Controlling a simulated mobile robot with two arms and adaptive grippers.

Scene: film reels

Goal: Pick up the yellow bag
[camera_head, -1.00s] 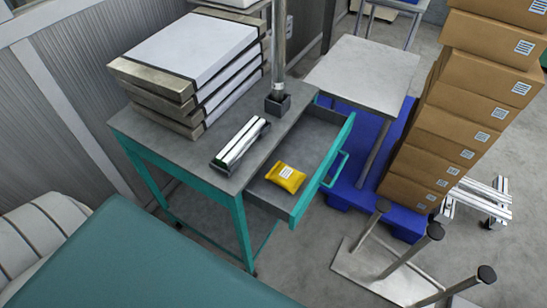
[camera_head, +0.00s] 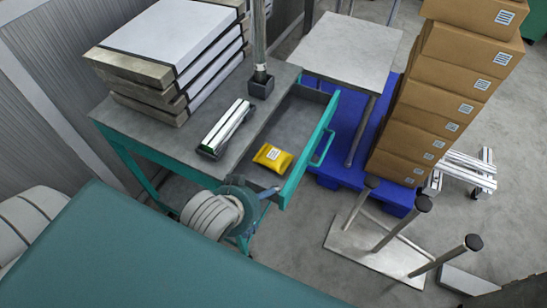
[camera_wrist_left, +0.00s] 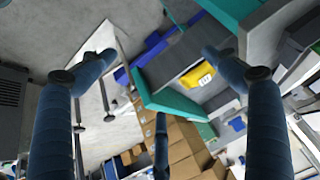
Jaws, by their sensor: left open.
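The yellow bag (camera_head: 272,157) has a white label and lies in the open teal-edged drawer (camera_head: 322,125) of a grey-topped workbench, near the drawer's front end. In the left wrist view, the bag (camera_wrist_left: 197,77) shows inside the drawer (camera_wrist_left: 172,104), close to the right finger's tip. My left gripper (camera_head: 268,193) is just in front of and below the drawer's near end, partly hidden by my wrist. In the left wrist view my left gripper (camera_wrist_left: 158,54) has its blue fingers spread wide and holds nothing. My right gripper is not in view.
On the workbench are a metal rail piece (camera_head: 226,127), stacked flat cases (camera_head: 170,40) and an upright post (camera_head: 260,45). Stacked cardboard boxes (camera_head: 440,110) stand on a blue pallet (camera_head: 368,105) at right.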

